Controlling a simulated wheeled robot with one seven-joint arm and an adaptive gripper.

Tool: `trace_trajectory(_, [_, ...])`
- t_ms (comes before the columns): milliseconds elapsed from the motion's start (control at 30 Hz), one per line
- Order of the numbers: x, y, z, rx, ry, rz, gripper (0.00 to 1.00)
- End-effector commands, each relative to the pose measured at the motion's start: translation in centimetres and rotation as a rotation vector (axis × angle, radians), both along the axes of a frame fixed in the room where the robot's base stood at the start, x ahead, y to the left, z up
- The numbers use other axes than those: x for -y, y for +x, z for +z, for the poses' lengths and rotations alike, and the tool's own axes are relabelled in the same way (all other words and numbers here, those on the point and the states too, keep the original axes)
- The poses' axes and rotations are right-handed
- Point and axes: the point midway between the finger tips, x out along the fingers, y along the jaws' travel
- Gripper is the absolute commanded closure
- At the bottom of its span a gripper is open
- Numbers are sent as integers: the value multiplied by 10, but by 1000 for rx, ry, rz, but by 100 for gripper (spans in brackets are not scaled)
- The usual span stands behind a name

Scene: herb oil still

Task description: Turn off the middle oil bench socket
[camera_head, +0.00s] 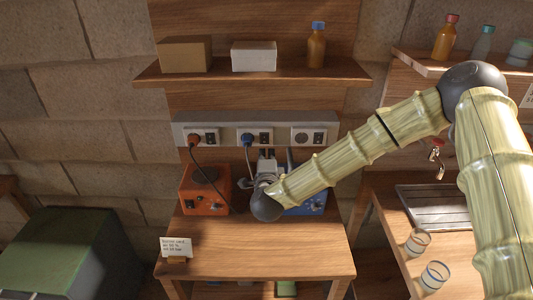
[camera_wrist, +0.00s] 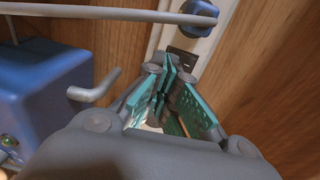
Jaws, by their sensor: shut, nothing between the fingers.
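The bench socket strip (camera_head: 225,128) is mounted on the wooden back panel with three sockets side by side. The middle socket (camera_head: 257,137) has a blue plug (camera_head: 248,139) in it and a dark switch (camera_head: 264,136) to the plug's right. My gripper (camera_head: 266,160) is just below the middle socket. In the wrist view my gripper (camera_wrist: 168,77) is shut and empty, its teal-padded fingertips close to a dark switch (camera_wrist: 184,56) on the pale strip. The fingertips partly hide that switch. Contact and the switch position cannot be told. The blue plug also shows in the wrist view (camera_wrist: 198,14).
The left socket holds an orange plug (camera_head: 194,140); the right socket (camera_head: 308,136) is empty. An orange heater unit (camera_head: 204,193) and a blue unit (camera_head: 313,203) stand on the bench (camera_head: 240,245) below. A shelf (camera_head: 250,75) with boxes and a bottle hangs above the strip.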

Motion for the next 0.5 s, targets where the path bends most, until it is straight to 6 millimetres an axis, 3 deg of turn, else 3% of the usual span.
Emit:
trace_trajectory(300, [-8, -59, -12, -1, 0, 13, 100])
trace_trajectory(500, [-7, -87, -14, -1, 0, 11, 100])
